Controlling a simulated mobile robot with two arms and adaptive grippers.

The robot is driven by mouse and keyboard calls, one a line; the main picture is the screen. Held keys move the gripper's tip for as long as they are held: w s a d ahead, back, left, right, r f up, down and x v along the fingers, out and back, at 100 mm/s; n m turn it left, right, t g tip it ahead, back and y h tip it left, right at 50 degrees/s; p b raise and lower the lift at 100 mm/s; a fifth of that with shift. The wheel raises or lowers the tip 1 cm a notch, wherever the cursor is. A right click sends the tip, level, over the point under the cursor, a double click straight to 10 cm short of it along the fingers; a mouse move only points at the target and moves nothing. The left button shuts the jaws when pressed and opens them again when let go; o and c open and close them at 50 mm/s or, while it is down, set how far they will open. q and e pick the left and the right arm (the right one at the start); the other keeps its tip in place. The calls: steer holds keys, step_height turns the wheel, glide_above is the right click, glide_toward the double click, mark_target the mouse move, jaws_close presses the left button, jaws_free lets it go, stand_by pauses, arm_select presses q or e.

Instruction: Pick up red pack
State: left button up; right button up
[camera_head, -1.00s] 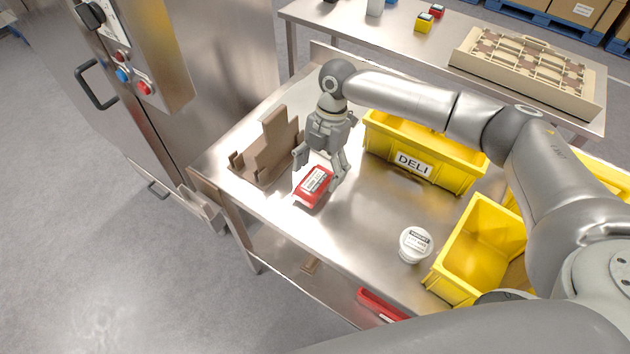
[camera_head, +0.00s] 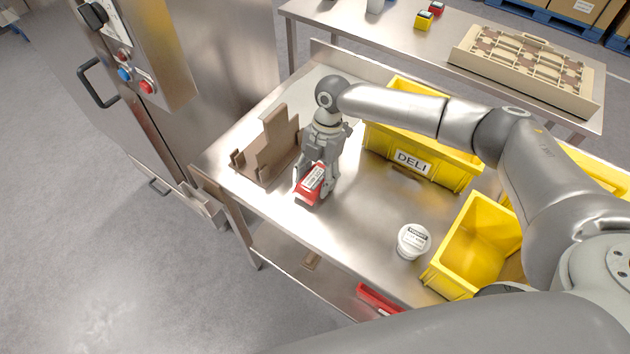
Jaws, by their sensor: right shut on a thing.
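The red pack (camera_head: 309,190) has a white printed label on top and is on the steel table (camera_head: 345,235), near its front left edge. My right gripper (camera_head: 315,186) is above the pack and shut on it, one finger on each side. I cannot tell whether the pack still touches the table. My left gripper is not in view.
A brown stepped holder (camera_head: 268,150) stands close left of the gripper. A yellow DELI bin (camera_head: 425,160) is behind right, another yellow bin (camera_head: 470,250) at the right. A white tub (camera_head: 412,241) stands between. A red item (camera_head: 378,298) shows below the table's front edge.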

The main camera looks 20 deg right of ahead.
steer(key=shift+r, duration=0.1)
steer(key=shift+r+b, duration=0.5)
steer(key=shift+r, duration=0.05)
steer(key=shift+w+r+b, duration=0.1)
steer(key=shift+r+b, duration=0.35)
steer(key=shift+r, duration=0.25)
steer(key=s+r, duration=0.1)
steer(key=r, duration=0.1)
steer(key=s+r, duration=0.1)
steer(key=s, duration=0.1)
steer(key=s+a+r, duration=0.1)
steer(key=r, duration=0.1)
steer(key=shift+s+r+b, duration=0.25)
steer(key=shift+r+b, duration=0.05)
steer(key=shift+b, duration=0.1)
steer(key=s+a+r+b, duration=0.1)
steer(key=s+r, duration=0.3)
steer(key=s, duration=0.5)
steer(key=shift+s+a+r+b, duration=0.2)
steer(key=shift+a+r+b, duration=0.1)
steer(key=shift+a+r, duration=0.1)
